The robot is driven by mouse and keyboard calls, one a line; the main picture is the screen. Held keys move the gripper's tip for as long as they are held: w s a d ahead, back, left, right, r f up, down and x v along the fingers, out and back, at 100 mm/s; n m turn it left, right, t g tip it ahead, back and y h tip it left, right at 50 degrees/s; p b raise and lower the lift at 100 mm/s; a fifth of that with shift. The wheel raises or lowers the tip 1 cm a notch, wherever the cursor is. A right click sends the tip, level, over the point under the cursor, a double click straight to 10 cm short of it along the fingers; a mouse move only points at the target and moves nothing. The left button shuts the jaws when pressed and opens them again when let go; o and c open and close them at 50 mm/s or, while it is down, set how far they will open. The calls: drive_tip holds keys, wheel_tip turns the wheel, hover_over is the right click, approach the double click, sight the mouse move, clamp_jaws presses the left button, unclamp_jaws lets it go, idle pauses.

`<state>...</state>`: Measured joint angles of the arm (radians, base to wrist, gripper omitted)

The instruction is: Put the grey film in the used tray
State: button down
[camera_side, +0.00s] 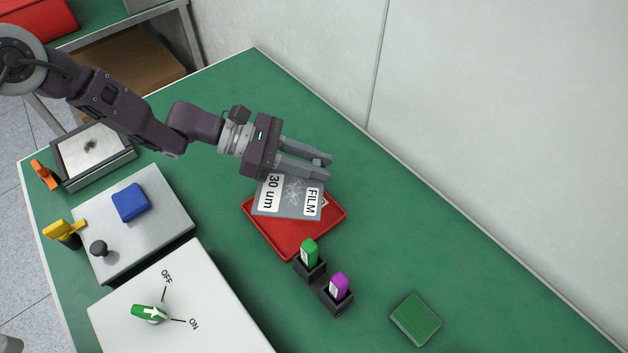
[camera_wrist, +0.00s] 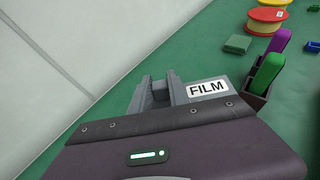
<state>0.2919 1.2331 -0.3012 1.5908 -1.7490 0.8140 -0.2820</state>
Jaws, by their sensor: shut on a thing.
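The grey film (camera_side: 290,197) is a flat sheet labelled "FILM" and "30 um" with pale scratch-like marks. My gripper (camera_side: 326,167) is shut on the film at its upper edge in the side view. The film is over the red tray (camera_side: 289,246) and covers much of its inside; I cannot tell whether it touches the tray. In the wrist view my gripper (camera_wrist: 160,88) shows with the film's "FILM" label (camera_wrist: 208,88) beside the fingers. The red tray is not visible in the wrist view.
Black holders with a green marker (camera_side: 309,250) and a purple marker (camera_side: 339,285) stand just below the tray. A green block (camera_side: 416,319) lies to the right. A grey plate with a blue block (camera_side: 131,202) and a white panel with an ON/OFF switch (camera_side: 149,314) are left.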

wheel_tip(320, 180, up, 3)
drive_tip(key=shift+f, duration=0.1)
drive_tip(key=w+a+r+n+t, duration=0.15)
drive_tip(key=w+a, duration=0.25)
drive_tip(key=a, duration=0.9)
drive_tip(key=s+a+r+n+t+y, duration=0.1)
drive_tip(key=s+a+n+t, duration=0.1)
drive_tip(key=a, duration=0.7)
drive_tip(key=s+a+r+n+t+y, duration=0.1)
drive_tip(key=s+a+r+n+t, duration=0.1)
drive_tip(key=a, duration=0.8)
drive_tip(key=s+a+r+n+t, duration=0.2)
drive_tip(key=s+a+t, duration=0.1)
drive_tip(key=a, duration=0.7)
drive_tip(key=shift+s+a+r+y, duration=0.15)
drive_tip(key=shift+s+y, duration=0.25)
drive_tip(key=shift+s, duration=0.35)
